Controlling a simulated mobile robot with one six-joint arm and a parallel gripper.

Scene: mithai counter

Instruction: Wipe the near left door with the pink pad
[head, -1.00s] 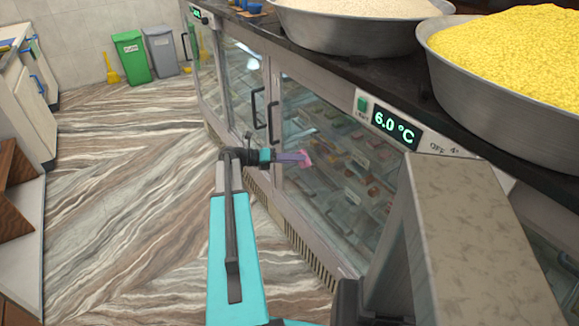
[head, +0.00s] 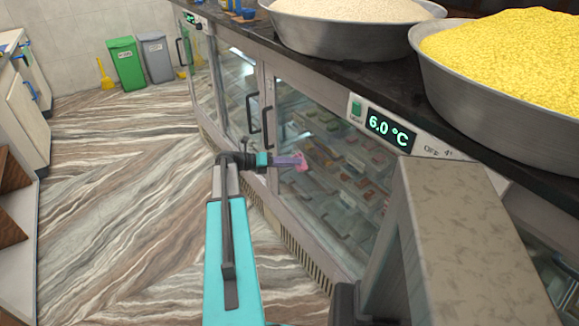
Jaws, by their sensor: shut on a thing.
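The pink pad (head: 300,161) is at the tip of my gripper (head: 290,161), which is shut on it. The pad is in front of the near glass door (head: 335,180) of the display counter, right of and below that door's dark handle (head: 268,127). I cannot tell whether the pad touches the glass. Another glass door (head: 238,85) with its own handle (head: 252,110) adjoins it on the left. Trays of sweets show behind the near door's glass. The fingertips are small and partly hidden by the pad.
A dark countertop (head: 375,80) above the doors carries a pan of yellow grains (head: 500,105) and a pan of pale grains (head: 340,35). A green bin (head: 125,63) and a grey bin (head: 156,58) stand far back. The striped floor (head: 120,200) on the left is clear.

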